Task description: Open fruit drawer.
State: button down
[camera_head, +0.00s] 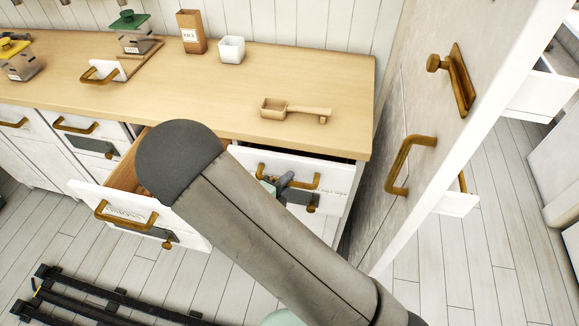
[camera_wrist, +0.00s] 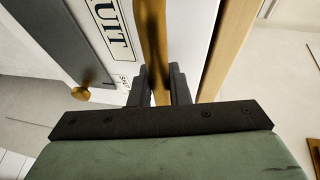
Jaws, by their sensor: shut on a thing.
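The fruit drawer (camera_head: 325,177) is the white drawer at the right end of the counter in the head view, with a dark gap along its top edge. Its front (camera_wrist: 191,28) shows in the wrist view with part of a label ending in "UIT". Its brass bar handle (camera_head: 315,181) runs between the fingers of my gripper (camera_wrist: 159,88) in the wrist view. My gripper is shut on this handle (camera_wrist: 154,35). In the head view my gripper (camera_head: 283,182) is small and partly hidden behind my arm.
Another drawer (camera_head: 125,212) to the left stands well open. A wooden scoop (camera_head: 295,109), white cup (camera_head: 231,49), rice box (camera_head: 191,32) and jars are on the counter (camera_head: 210,95). A tall panel with a brass handle (camera_head: 408,165) stands close on the right. A black rack (camera_head: 100,300) lies on the floor.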

jog(key=s+a+p, duration=0.1)
jog(key=s+a, duration=0.1)
jog(key=s, duration=0.8)
jog(key=s+a+p, duration=0.2)
jog(key=s, duration=0.8)
jog(key=shift+s+a, duration=0.3)
jog(key=c, duration=1.4)
grip_release()
jog(key=shift+o, duration=0.2)
jog(key=b+v, duration=0.2)
jog(key=v, duration=1.5)
jog(key=shift+a+r, duration=0.2)
